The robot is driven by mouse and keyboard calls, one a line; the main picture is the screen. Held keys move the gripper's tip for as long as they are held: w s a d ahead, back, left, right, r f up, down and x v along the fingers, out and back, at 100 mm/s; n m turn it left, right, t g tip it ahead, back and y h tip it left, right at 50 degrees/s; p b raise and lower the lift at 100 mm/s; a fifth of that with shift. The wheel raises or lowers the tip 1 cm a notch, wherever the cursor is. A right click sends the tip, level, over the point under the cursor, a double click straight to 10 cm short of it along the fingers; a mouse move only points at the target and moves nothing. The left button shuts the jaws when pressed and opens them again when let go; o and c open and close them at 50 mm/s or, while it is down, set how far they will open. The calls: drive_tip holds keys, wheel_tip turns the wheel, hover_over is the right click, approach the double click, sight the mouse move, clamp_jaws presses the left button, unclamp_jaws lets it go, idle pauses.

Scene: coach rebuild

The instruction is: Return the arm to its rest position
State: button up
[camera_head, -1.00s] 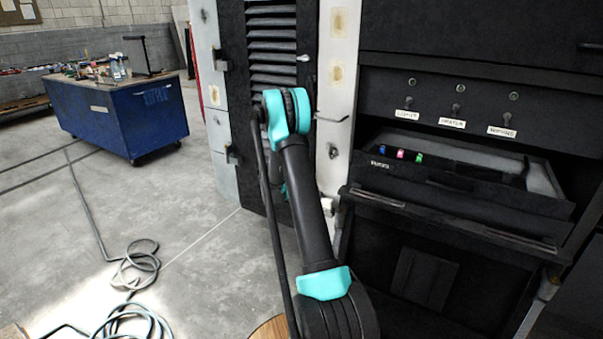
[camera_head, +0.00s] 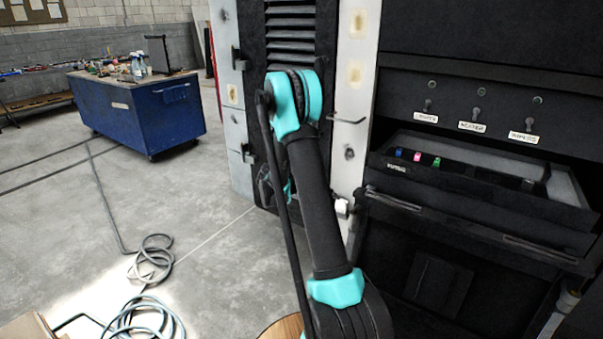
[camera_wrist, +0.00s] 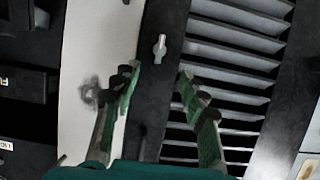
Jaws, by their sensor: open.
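My arm (camera_head: 318,205) stands raised in the head view, bent at a teal joint, in front of a black louvred door. In the wrist view my gripper (camera_wrist: 157,82) is open and empty, its two green-lined fingers spread apart. Between and beyond the fingers are a dark door edge with a small metal latch (camera_wrist: 160,47) and the louvres (camera_wrist: 235,60). In the head view my gripper is mostly hidden behind the arm.
An open black drawer (camera_head: 480,205) with small coloured items juts out on the right, below labelled switches (camera_head: 475,115). A blue workbench (camera_head: 140,110) stands at the back left. Hoses (camera_head: 150,262) lie coiled on the concrete floor, otherwise clear there.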

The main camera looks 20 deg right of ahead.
drive_tip(key=s+a+r+n+g+y, duration=0.1)
drive_tip(key=s+a+r+n+y, duration=0.15)
drive_tip(key=s, duration=0.85)
drive_tip(key=s+a+r+n+g+y, duration=0.2)
drive_tip(key=s+a+n+y, duration=0.1)
drive_tip(key=s, duration=0.8)
drive_tip(key=s+a+f+n+y, duration=0.1)
drive_tip(key=s+a, duration=0.2)
drive_tip(key=s, duration=0.4)
drive_tip(key=s+a+f+n+y, duration=0.2)
drive_tip(key=s+a, duration=0.2)
drive_tip(key=s, duration=0.4)
drive_tip(key=s+a+f+n+g+y, duration=0.1)
drive_tip(key=s+a+n+y, duration=0.1)
drive_tip(key=s, duration=0.5)
drive_tip(key=shift+s+a+f, duration=0.35)
drive_tip(key=shift+s+a, duration=0.05)
drive_tip(key=shift+a, duration=0.5)
drive_tip(key=shift+o, duration=0.5)
